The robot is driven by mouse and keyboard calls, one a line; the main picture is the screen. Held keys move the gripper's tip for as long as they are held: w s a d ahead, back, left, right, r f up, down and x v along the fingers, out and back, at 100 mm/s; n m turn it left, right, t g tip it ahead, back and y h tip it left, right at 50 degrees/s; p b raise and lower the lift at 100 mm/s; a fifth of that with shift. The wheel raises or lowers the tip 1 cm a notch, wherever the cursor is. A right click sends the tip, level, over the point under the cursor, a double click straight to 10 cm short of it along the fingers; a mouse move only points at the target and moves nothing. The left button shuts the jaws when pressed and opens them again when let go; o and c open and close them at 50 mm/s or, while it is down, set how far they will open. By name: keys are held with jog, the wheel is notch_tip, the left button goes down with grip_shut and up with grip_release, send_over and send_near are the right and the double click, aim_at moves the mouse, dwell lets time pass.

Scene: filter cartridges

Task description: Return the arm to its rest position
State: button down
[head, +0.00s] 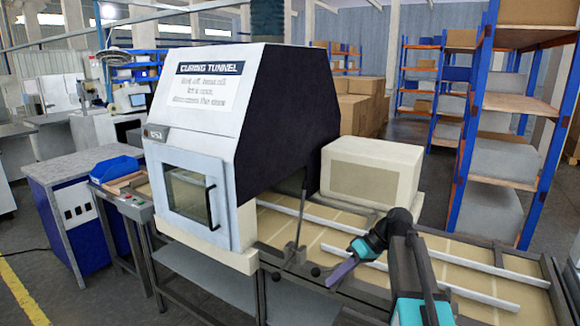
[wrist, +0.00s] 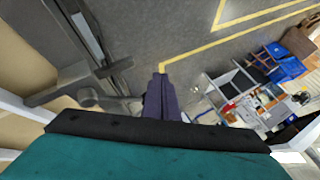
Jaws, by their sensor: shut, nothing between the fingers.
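My gripper (head: 341,271) shows in the head view at the lower middle, in front of the conveyor and to the right of the curing tunnel. Its purple fingers are together and empty, pointing down and to the left. In the wrist view the closed fingers (wrist: 161,92) stand out over the grey floor with nothing between them. My dark and teal arm reaches in from the lower right of the head view.
The white curing tunnel (head: 205,130) has a windowed door that looks shut. A conveyor (head: 470,262) with pale rails runs beneath. A beige box-shaped housing (head: 370,170) stands behind my arm. A blue bin (head: 115,169) is at left. Blue-orange shelving (head: 470,110) stands at right.

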jog(key=s+a+f+m+g+h, duration=0.15)
jog(key=s+f, duration=0.35)
jog(key=f, duration=0.5)
jog(key=s+a+f+g, duration=0.2)
jog(key=s+f, duration=0.4)
jog(key=f, duration=0.4)
jog(key=s+a+f+m+g, duration=0.1)
jog(key=s+f, duration=0.4)
jog(key=f, duration=0.5)
jog(key=s+d+f+m+h, duration=0.2)
jog(key=s+d+f+h, duration=0.1)
jog(key=s+f, duration=0.7)
jog(key=s+d+f+m+g+h, duration=0.1)
jog(key=s+d+f+m+h, duration=0.2)
jog(key=s+f, duration=0.7)
jog(key=s+d, duration=0.2)
jog(key=s, duration=0.1)
jog(key=shift+d+h, duration=0.25)
jog(key=shift+h, duration=0.1)
jog(key=shift+s+a+r, duration=0.1)
jog(key=shift+s, duration=0.1)
